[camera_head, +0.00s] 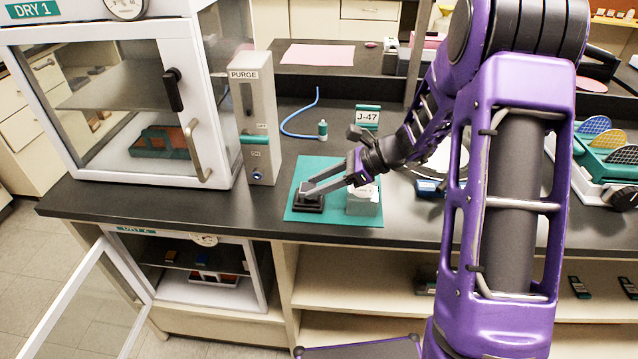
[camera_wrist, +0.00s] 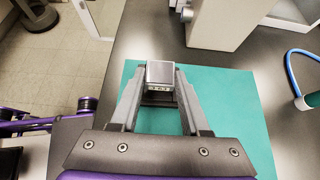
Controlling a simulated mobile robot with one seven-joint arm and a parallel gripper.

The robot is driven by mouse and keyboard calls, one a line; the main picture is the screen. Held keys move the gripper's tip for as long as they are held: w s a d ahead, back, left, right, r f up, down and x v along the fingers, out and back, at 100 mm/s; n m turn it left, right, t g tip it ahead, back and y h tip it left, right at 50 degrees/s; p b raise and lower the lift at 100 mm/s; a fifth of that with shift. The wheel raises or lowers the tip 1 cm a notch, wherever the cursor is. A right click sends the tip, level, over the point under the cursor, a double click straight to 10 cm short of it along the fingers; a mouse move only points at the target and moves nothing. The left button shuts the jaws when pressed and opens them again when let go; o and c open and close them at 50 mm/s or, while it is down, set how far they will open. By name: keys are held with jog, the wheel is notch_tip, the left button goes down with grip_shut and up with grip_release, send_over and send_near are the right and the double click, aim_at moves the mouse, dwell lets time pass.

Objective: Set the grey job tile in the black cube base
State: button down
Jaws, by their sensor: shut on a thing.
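My gripper (camera_head: 308,187) is over the left part of the teal mat (camera_head: 330,171), its fingers pointing left. In the wrist view my gripper (camera_wrist: 161,80) is shut on a small grey block with a shiny top, which I take for the grey job tile (camera_wrist: 160,72). The black cube base (camera_head: 308,203) is on the mat directly under the fingertips. The fingers partly hide it. I cannot tell whether the tile touches the base or is just above it. A clear cube cover (camera_head: 364,203) stands on the mat to the right of the base.
The PURGE box (camera_head: 253,125) and the DRY 1 cabinet (camera_head: 118,100) stand left of the mat. A blue hose (camera_head: 300,134) and a J-47 card (camera_head: 367,118) lie behind it. The counter's front edge is close to the mat. An open cabinet door (camera_head: 85,300) hangs below.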

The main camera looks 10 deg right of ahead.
dwell(0.4)
jog(key=shift+w+r+m+t+h, duration=0.15)
jog(key=shift+w+r+m+t, duration=0.35)
jog(key=shift+r, duration=0.1)
jog(key=shift+w+r+m+t+h, duration=0.15)
jog(key=shift+w+r+m+t, duration=0.25)
jog(key=shift+r+m, duration=0.15)
jog(key=d+r+m+t+h, duration=0.1)
jog(key=d+m+t+h, duration=0.1)
jog(key=m, duration=0.1)
jog(key=d+r+m+t+h, duration=0.2)
jog(key=m, duration=0.1)
jog(key=d+r+m+t+h, duration=0.1)
jog(key=d+m+t+h, duration=0.1)
jog(key=m, duration=0.1)
jog(key=shift+s+d+r, duration=0.2)
jog(key=shift+s+d, duration=0.05)
jog(key=shift+d, duration=0.1)
jog(key=shift+s+d+m+t+h, duration=0.4)
jog(key=shift+s+d+m+h, duration=0.15)
jog(key=shift+d+m+h, duration=0.1)
